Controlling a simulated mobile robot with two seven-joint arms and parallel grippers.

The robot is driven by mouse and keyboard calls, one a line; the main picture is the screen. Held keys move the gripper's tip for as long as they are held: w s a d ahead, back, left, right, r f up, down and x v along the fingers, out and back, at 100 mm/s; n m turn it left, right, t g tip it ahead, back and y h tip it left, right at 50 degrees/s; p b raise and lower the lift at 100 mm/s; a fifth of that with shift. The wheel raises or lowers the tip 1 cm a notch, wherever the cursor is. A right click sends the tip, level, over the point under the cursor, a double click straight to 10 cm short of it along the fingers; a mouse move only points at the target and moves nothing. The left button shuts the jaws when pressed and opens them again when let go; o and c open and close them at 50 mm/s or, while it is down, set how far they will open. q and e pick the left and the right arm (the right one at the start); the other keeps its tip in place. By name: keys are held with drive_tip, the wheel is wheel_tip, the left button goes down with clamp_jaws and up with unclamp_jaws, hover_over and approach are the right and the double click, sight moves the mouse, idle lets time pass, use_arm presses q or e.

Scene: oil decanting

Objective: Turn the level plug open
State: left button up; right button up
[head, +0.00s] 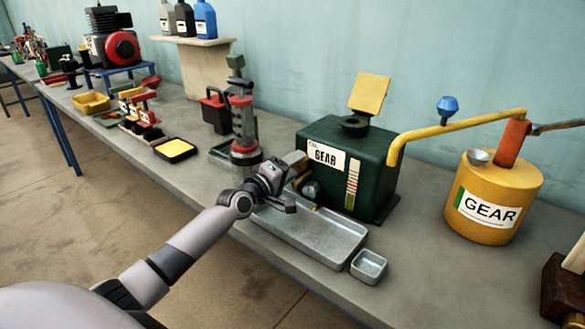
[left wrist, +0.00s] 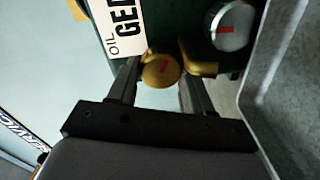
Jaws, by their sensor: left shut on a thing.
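The dark green gear oil tank (head: 340,172) stands on the bench with its yellow lid (head: 370,93) raised. In the head view my left gripper (head: 292,186) is against the tank front, and the plug is hidden there. A silver knob (head: 311,189) with a red mark is beside the plug. My right gripper is out of view.
A metal drip tray (head: 322,245) lies below the tank front, with a small metal dish (head: 369,267) at its right. A yellow gear can (head: 492,195) with a pump stands to the right. A clear cylinder with red parts (head: 243,125) stands left of the tank, close to my arm.

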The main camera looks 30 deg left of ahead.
use_arm(q)
drive_tip(key=shift+d, duration=0.1)
idle(0.5)
drive_tip(key=o, duration=1)
drive_tip(key=shift+o, duration=0.2)
drive_tip(key=s, duration=0.5)
drive_tip(key=shift+s+a+p, duration=0.1)
drive_tip(key=shift+a+p, duration=0.1)
drive_tip(key=shift+p, duration=0.2)
drive_tip(key=shift+s+a, duration=0.1)
drive_tip(key=shift+s, duration=0.85)
drive_tip(key=shift+s, duration=0.1)
